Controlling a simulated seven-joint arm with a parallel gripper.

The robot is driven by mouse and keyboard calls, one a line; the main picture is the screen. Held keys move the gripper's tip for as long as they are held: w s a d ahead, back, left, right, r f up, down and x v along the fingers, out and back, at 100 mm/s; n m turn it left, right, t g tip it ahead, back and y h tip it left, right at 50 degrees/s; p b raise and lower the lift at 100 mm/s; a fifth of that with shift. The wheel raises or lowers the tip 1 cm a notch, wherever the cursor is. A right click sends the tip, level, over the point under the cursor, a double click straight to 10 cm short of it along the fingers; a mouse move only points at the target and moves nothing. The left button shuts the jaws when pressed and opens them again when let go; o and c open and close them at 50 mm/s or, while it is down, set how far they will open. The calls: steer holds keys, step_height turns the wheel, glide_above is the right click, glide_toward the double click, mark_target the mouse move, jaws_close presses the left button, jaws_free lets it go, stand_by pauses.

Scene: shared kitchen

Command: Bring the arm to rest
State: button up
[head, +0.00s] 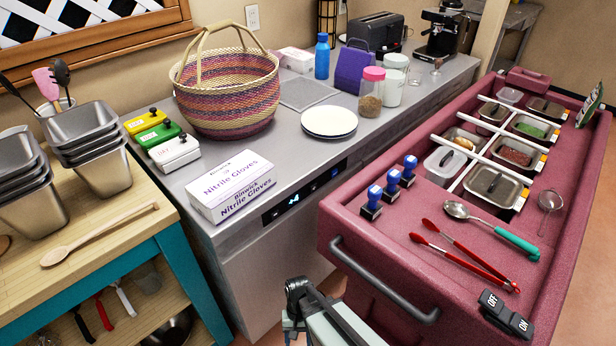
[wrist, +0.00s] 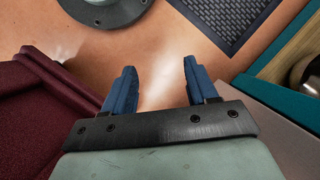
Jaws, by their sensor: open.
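My gripper (wrist: 158,85) shows in the wrist view with its two blue fingers apart and nothing between them. It points down over the orange floor (wrist: 150,50), in the gap between the maroon cart on the left and the counter on the right. In the head view part of my arm (head: 325,315) shows at the bottom middle, in front of the steel counter and beside the cart. The fingers are not visible in the head view.
The maroon cart (head: 345,225) with a grey handle (head: 385,285) stands close on the right. The steel counter (head: 270,255) holds a glove box (head: 232,185), a woven basket (head: 228,95) and plates (head: 330,121). A teal-legged wooden table (head: 110,250) stands left. A dark mat (wrist: 225,25) lies on the floor.

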steer(key=s+d+f+g, duration=0.1)
steer(key=s+d+f, duration=0.2)
steer(key=s+d, duration=0.3)
steer(key=s+d+f+g, duration=0.1)
steer(key=s+d+f, duration=0.2)
steer(key=s+d, duration=0.4)
steer(key=d, duration=0.7)
steer(key=shift+s+f+m, duration=0.15)
steer(key=shift+f+m, duration=0.15)
